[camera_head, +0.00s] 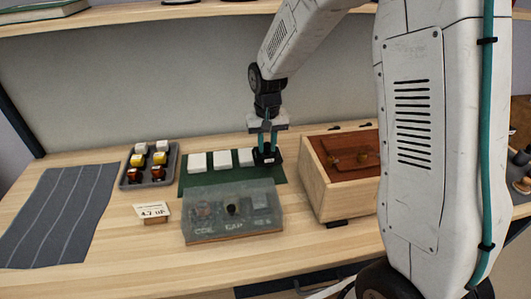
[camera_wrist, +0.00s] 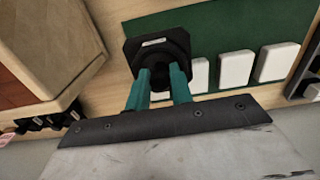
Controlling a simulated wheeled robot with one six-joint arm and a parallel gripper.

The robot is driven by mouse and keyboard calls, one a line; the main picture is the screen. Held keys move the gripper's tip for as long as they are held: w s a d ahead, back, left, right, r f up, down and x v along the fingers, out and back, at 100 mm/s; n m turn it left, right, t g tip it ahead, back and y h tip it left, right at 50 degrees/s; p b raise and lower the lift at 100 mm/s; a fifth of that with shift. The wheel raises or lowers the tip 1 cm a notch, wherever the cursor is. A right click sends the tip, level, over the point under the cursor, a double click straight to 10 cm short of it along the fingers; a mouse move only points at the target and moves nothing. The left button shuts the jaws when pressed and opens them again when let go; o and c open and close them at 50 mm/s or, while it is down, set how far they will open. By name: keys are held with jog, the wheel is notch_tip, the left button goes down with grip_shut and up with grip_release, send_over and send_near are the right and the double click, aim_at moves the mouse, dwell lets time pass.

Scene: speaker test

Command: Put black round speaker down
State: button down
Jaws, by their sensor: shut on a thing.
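The black round speaker (camera_wrist: 153,47) has a dark angular plate with a round part and a small white label. In the head view the speaker (camera_head: 267,158) is at the right end of the green mat (camera_head: 279,182), beside the white blocks. My gripper (camera_wrist: 161,80) has two teal fingers shut on the speaker's round part. In the head view my gripper (camera_head: 267,140) points down over the mat. The speaker is at or just above the mat; I cannot tell whether it touches.
Three white blocks (camera_head: 221,160) stand in a row on the mat. A wooden box (camera_head: 312,180) is close on the right. A clear-lidded case (camera_head: 232,212) lies in front. A dark tray (camera_head: 133,181) of small parts and a label card (camera_head: 152,211) are left. A grey striped cloth (camera_head: 55,215) lies far left.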

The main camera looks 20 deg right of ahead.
aim_at(268, 148)
jog(key=shift+d+f, duration=0.1)
jog(key=shift+f, duration=1.6)
jog(key=shift+f, duration=0.1)
jog(key=c, duration=1.2)
grip_release()
jog(key=shift+c, duration=0.2)
